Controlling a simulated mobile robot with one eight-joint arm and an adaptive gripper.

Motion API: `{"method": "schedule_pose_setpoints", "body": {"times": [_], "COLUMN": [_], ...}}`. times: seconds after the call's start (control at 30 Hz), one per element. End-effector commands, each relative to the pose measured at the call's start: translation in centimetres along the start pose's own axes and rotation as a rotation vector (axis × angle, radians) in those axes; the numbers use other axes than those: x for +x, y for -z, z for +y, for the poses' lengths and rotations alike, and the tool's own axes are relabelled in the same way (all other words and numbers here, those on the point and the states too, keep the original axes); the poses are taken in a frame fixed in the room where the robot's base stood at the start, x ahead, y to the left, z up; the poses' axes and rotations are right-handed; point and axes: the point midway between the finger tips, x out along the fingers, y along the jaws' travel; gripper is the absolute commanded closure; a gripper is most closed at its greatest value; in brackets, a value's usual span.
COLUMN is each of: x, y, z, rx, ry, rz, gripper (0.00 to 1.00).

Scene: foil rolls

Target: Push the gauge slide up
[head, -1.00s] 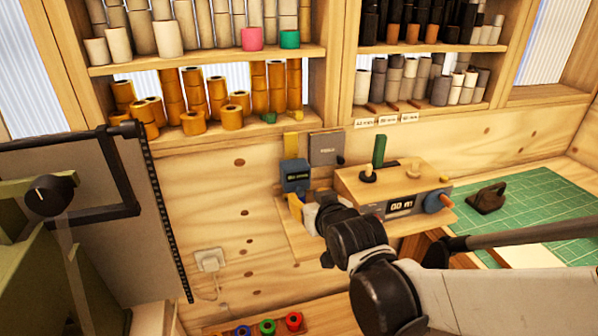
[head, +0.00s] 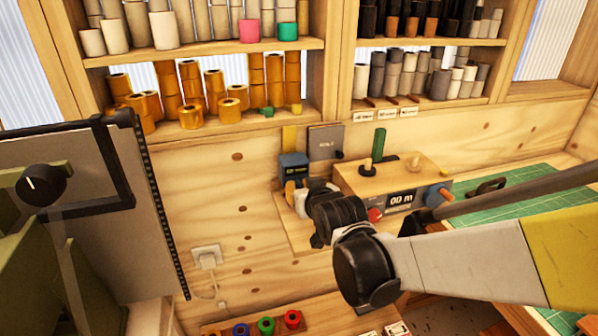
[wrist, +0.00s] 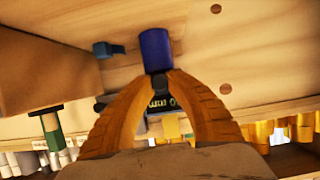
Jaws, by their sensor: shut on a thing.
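The gauge (head: 294,167) is a blue block with a dark display, mounted on the wood wall below a yellow strip (head: 290,139). Its display (wrist: 160,104) shows behind the fingers in the wrist view. My gripper (wrist: 161,76) has orange ribbed fingers drawn together at the tips. They are shut on the gauge slide, whose blue cylindrical part (wrist: 156,50) stands out beyond the fingertips. In the head view my gripper (head: 291,190) is just below the gauge display, and my wrist hides part of the fingers.
A wooden box with a meter display (head: 401,200) stands close to the right of my gripper. A grey panel (head: 325,142) hangs beside the gauge. Shelves of orange rolls (head: 191,117) are above. A wall socket (head: 206,257) is lower left.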

Motion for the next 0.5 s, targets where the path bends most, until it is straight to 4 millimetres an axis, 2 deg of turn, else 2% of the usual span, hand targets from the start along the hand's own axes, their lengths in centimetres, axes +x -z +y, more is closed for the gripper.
{"method": "schedule_pose_setpoints", "body": {"times": [0.13,0.23,0.5], "x": [-0.1,-0.4,-2.4], "y": [0.1,1.0,5.8], "z": [0.0,0.0,0.0], "rx": [0.000,0.000,0.000], "ry": [0.000,0.000,0.000], "rz": [0.001,0.001,0.002], "gripper": [1.00,1.00,1.00]}}
